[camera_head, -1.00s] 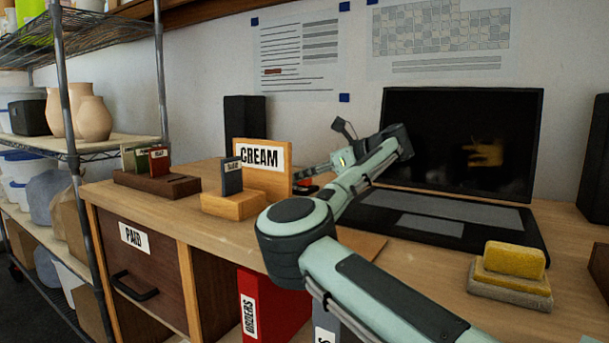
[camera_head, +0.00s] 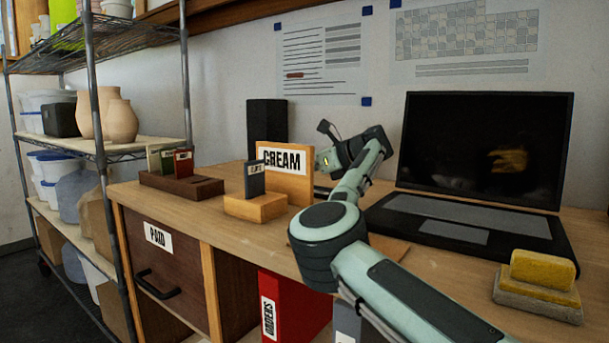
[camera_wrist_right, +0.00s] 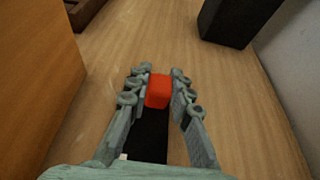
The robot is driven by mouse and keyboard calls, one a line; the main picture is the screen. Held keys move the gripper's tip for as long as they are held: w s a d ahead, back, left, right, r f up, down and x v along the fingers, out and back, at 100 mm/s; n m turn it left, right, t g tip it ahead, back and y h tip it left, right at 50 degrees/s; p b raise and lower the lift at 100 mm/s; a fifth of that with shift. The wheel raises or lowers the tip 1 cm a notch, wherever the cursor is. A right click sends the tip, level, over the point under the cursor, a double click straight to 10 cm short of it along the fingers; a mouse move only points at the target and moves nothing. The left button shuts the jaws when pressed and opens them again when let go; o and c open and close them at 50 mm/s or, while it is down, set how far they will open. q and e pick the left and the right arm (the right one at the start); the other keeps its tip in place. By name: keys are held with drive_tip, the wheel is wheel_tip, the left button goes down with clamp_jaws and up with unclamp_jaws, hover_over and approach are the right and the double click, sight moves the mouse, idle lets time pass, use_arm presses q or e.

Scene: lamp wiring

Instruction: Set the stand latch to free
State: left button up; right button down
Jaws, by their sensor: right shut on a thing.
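In the right wrist view, a red block (camera_wrist_right: 158,91) sits at the far end of a black bar (camera_wrist_right: 149,135) on the wooden desk. It may be the stand latch; no setting mark is readable. My right gripper (camera_wrist_right: 159,72) is shut on the red block, one finger on each side. In the head view my right forearm and wrist (camera_head: 352,150) reach behind the CREAM board (camera_head: 299,189), and the fingers are hidden there. The small stand with a dark card (camera_head: 254,180) is in front of the board. My left gripper is not in view.
A laptop (camera_head: 487,150) stands to the right of my wrist. A yellow sponge (camera_head: 543,269) is at the front right. A dark speaker (camera_head: 267,132) stands behind the board. A brown card holder (camera_head: 180,186) is at the left of the desk.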

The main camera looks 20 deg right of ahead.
drive_tip(key=shift+w+r, duration=0.1)
drive_tip(key=shift+r, duration=0.05)
drive_tip(key=c, duration=1.3)
unclamp_jaws()
drive_tip(key=shift+w+a, duration=0.1)
drive_tip(key=v, duration=1.2)
drive_tip(key=shift+a, duration=0.1)
drive_tip(key=shift+f, duration=0.2)
